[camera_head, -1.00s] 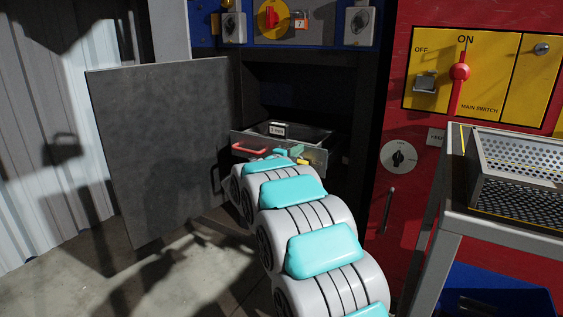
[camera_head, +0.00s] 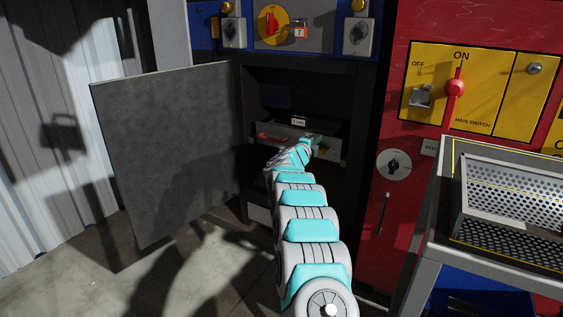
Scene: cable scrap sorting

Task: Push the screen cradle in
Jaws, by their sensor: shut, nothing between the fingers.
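The screen cradle (camera_head: 290,131) is a grey drawer-like tray in the dark opening of the blue machine. It has a red handle on the left of its front and a small white label standing at its back. My arm reaches up into the opening. My gripper (camera_head: 316,141) is shut and empty, at the right part of the cradle's front. It looks close against the front, but I cannot tell whether it touches. My arm hides part of the cradle's front and lower side.
A grey door (camera_head: 165,150) stands open left of the opening. To the right is a red panel with a yellow main switch plate (camera_head: 430,85). A perforated metal tray (camera_head: 510,190) sits on a grey stand at the right, above a blue bin (camera_head: 490,297).

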